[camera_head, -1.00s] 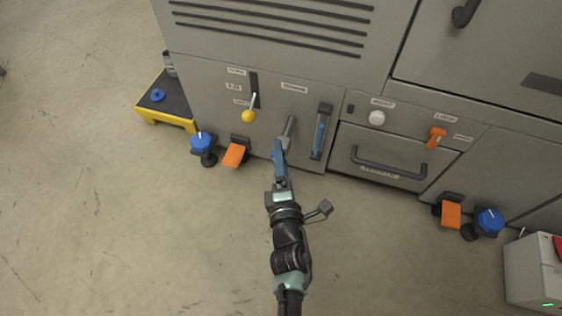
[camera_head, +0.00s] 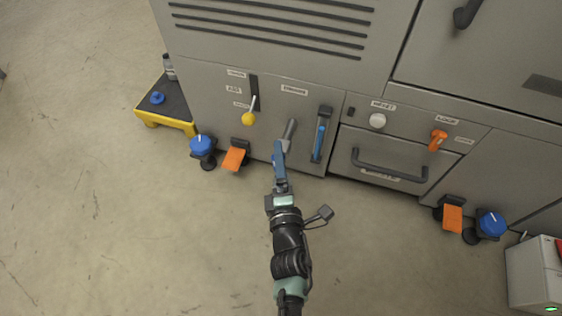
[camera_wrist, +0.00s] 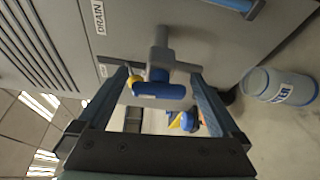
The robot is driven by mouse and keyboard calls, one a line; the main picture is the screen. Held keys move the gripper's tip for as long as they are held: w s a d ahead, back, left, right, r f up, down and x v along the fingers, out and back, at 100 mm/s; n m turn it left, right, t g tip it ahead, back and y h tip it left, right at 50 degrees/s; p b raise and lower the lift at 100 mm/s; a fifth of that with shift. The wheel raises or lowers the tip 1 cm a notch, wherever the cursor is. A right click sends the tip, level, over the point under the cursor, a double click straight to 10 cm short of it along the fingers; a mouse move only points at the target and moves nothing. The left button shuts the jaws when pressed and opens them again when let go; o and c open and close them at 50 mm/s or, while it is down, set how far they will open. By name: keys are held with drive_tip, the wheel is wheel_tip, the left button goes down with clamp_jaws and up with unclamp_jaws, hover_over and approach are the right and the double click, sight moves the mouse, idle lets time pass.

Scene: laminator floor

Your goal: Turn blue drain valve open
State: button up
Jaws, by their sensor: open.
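The blue drain valve (camera_wrist: 158,90) has a blue handle on a grey spout that comes out of the machine's lower front panel, near a label reading DRAIN. In the wrist view the handle lies between my two fingers. My gripper (camera_wrist: 160,76) is open, with a gap visible on both sides of the handle. In the head view my gripper (camera_head: 280,150) is at the grey spout (camera_head: 289,130) and covers the blue handle. I cannot tell there whether it touches it.
A clear container (camera_wrist: 280,86) with blue lettering shows in the wrist view. A yellow-knobbed lever (camera_head: 249,118) is left of the spout and a blue sight gauge (camera_head: 319,138) right. Blue knob (camera_head: 202,145) and orange pedal (camera_head: 234,158) stand low at left. Floor in front is clear.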

drive_tip(key=shift+s, duration=0.1)
drive_tip(key=s+d+p, duration=0.1)
drive_tip(key=s+p, duration=0.4)
drive_tip(key=s, duration=0.7)
drive_tip(key=shift+s+r, duration=0.25)
drive_tip(key=shift+s, duration=0.1)
